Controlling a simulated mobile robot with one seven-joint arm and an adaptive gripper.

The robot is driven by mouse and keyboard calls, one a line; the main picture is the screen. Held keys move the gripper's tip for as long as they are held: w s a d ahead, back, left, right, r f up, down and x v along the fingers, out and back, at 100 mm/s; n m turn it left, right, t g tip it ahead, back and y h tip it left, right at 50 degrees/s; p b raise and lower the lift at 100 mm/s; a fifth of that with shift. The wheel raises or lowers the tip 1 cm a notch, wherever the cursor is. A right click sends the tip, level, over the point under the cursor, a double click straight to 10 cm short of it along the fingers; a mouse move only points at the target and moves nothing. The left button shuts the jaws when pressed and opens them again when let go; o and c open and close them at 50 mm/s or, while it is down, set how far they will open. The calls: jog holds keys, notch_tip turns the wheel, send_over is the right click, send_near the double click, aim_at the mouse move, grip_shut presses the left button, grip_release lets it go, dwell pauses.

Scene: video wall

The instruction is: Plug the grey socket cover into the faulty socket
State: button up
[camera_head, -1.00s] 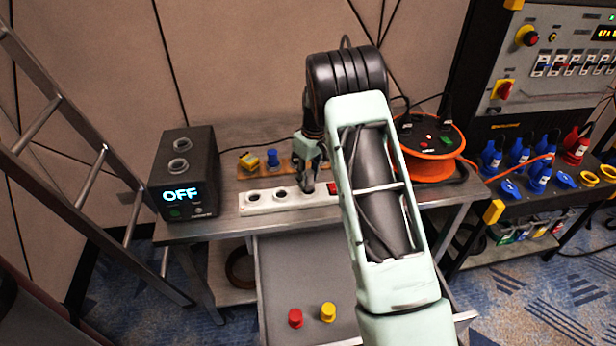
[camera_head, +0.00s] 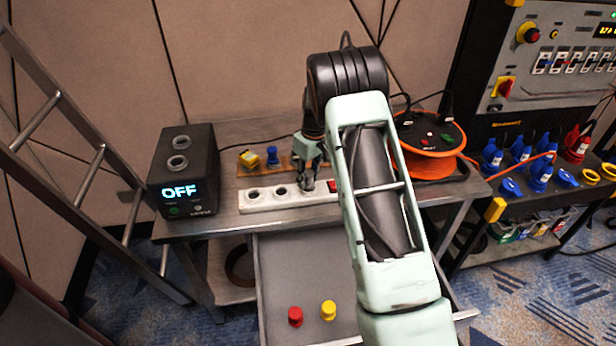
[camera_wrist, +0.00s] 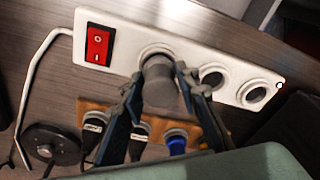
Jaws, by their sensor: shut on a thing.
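The grey socket cover (camera_wrist: 160,85) is between the two fingers of my gripper (camera_wrist: 160,92), which is shut on it. The cover's far end is at the socket beside the red switch (camera_wrist: 98,45) on the white power strip (camera_wrist: 122,67); its rim shows around that end. I cannot tell how deep the cover sits. The other two sockets (camera_wrist: 212,77) (camera_wrist: 254,94) are uncovered. In the head view my gripper (camera_head: 307,184) points down onto the strip (camera_head: 245,208), and the cover is hard to make out. Nothing visible marks a socket as faulty.
Behind the strip, a wooden holder (camera_wrist: 88,106) carries yellow (camera_head: 249,160) and blue (camera_head: 272,157) pieces. A black box (camera_head: 183,160) reading OFF stands left, an orange cable reel (camera_head: 430,165) right. Red (camera_head: 295,317) and yellow (camera_head: 328,311) covers lie in the open drawer (camera_head: 290,270) below.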

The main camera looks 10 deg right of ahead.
jog(key=shift+f, duration=0.25)
jog(key=o, duration=0.9)
jog(key=shift+o, duration=0.8)
jog(key=shift+o, duration=1.3)
jog(key=shift+r, duration=0.1)
jog(key=shift+r+p, duration=1.2)
jog(key=shift+r, duration=1.75)
